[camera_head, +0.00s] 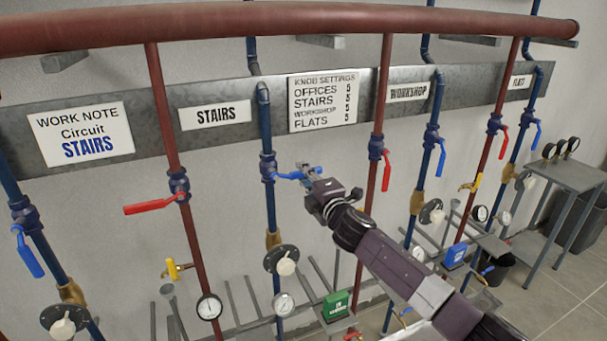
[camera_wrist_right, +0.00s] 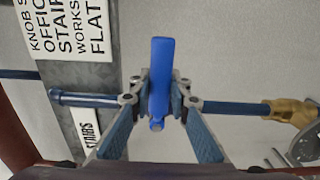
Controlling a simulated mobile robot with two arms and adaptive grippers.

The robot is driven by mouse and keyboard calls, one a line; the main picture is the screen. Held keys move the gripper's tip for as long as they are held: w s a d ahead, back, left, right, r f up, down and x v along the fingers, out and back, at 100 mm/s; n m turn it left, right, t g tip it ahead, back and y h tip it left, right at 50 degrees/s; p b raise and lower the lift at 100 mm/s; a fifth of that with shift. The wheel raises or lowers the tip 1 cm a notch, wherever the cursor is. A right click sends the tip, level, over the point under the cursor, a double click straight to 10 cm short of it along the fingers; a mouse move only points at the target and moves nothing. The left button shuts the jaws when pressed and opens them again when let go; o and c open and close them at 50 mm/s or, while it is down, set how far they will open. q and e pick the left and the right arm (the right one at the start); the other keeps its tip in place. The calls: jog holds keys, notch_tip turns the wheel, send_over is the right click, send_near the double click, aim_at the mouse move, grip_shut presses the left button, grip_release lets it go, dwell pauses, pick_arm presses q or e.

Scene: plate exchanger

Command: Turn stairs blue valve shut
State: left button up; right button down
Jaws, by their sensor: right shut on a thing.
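The stairs blue valve (camera_head: 267,167) sits on the vertical blue pipe right of the STAIRS sign (camera_head: 215,114). Its blue handle (camera_head: 287,176) points sideways to the right, across the pipe. My right gripper (camera_head: 306,173) is at the handle's outer end. In the right wrist view, the blue handle (camera_wrist_right: 160,70) lies between the two fingers of the right gripper (camera_wrist_right: 160,98), which is shut on it. The gripper partly hides the handle's end in the head view. My left gripper is not in view.
A red valve handle (camera_head: 155,207) sticks out on the left red pipe. Another red handle (camera_head: 386,170) hangs down on the red pipe to the right. A thick red pipe (camera_head: 300,25) runs across the top. Gauges and a green box (camera_head: 336,305) are below.

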jog(key=c, duration=1.8)
grip_release()
jog(key=shift+o, duration=0.2)
jog(key=v, duration=1.2)
